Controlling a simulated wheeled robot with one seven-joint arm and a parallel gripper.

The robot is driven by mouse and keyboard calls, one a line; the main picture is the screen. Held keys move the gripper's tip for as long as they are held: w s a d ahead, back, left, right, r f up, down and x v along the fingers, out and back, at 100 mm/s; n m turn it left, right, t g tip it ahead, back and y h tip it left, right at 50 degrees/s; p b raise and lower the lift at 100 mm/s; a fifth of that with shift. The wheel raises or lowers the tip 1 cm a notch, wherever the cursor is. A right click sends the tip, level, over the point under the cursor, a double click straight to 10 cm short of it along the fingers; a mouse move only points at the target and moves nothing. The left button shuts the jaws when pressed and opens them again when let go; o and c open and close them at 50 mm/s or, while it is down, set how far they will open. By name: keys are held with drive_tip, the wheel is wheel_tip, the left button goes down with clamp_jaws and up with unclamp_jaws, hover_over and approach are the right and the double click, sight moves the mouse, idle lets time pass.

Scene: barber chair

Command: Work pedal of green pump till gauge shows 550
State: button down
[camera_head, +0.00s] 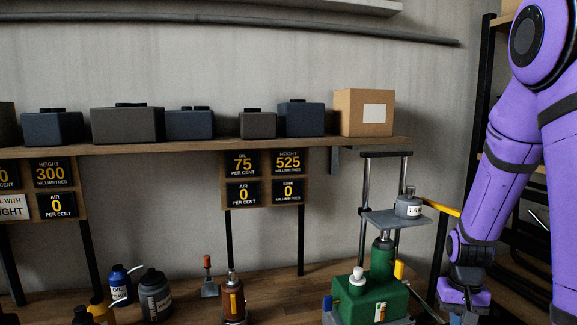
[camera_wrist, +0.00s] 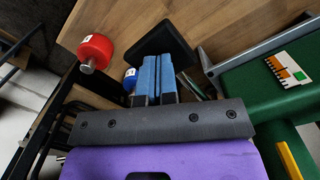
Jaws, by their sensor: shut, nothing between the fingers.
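The green pump (camera_head: 383,296) stands on the bench at lower right in the head view; its green body (camera_wrist: 265,90) fills the right of the wrist view. The height gauge (camera_head: 288,161) reads 525 millimetres. A black flat pad (camera_wrist: 150,45), which looks like the pedal, lies under my fingertips in the wrist view. My gripper (camera_wrist: 158,80) is shut and empty, its blue fingers side by side over the pad's near part. I cannot tell whether they touch it. In the head view my gripper is at the lower right, beside the pump, fingertips hidden.
A weight marked 1.5 (camera_head: 408,204) sits on the pump's raised grey platform (camera_head: 385,219). The oil gauge (camera_head: 242,163) reads 75 percent. A red cylinder (camera_wrist: 95,50) lies left of the pad. Bottles, including a blue one (camera_head: 121,284), stand left on the bench. A shelf (camera_head: 215,147) runs above.

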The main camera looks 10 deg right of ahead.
drive_tip(key=shift+f, duration=0.1)
idle(0.4)
wheel_tip(320, 180, down, 5)
drive_tip(key=shift+r, duration=2.6)
drive_tip(key=shift+f, duration=2.65)
drive_tip(key=shift+r, duration=2.65)
drive_tip(key=shift+f, duration=0.2)
